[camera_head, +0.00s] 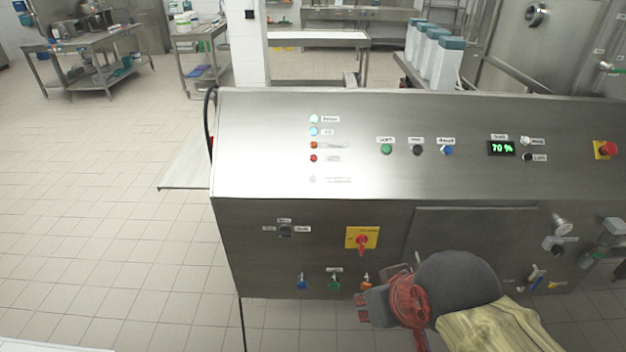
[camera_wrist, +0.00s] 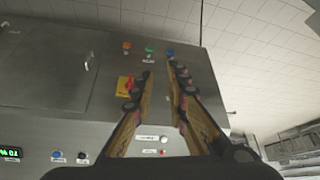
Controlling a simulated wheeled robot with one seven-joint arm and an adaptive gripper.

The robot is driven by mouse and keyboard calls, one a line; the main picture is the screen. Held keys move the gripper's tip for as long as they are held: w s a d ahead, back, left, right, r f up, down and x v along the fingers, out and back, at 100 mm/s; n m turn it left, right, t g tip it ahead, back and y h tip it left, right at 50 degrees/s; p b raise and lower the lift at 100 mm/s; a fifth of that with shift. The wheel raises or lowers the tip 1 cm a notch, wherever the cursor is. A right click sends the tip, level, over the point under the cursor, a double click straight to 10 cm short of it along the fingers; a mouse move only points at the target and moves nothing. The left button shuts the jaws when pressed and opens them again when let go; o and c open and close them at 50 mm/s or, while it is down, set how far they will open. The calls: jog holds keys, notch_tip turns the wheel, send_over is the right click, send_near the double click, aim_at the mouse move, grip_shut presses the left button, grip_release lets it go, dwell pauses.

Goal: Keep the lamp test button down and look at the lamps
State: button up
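A column of lamps stands on the sloped panel in the head view: pale green (camera_head: 314,118), light blue (camera_head: 314,131), orange (camera_head: 313,145) and red (camera_head: 313,158). The upper two look brighter, but glare makes it hard to tell which are lit. Below them is a small pale button (camera_head: 312,180) with a label too blurred to read; it seems to be the lamp test button. My gripper (camera_head: 372,302) is in front of the lower front face, well below that button and not touching it. In the wrist view my gripper (camera_wrist: 160,70) is open, with nothing between its fingers.
Green (camera_head: 386,149), black (camera_head: 417,150) and blue (camera_head: 447,150) buttons sit right of the lamps, then a display (camera_head: 501,148) reading 70 % and a red emergency stop (camera_head: 608,149). A red-and-yellow rotary switch (camera_head: 362,239) is close above my gripper. Valves (camera_head: 554,242) protrude at right.

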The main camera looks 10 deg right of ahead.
grip_shut()
dwell(1.2)
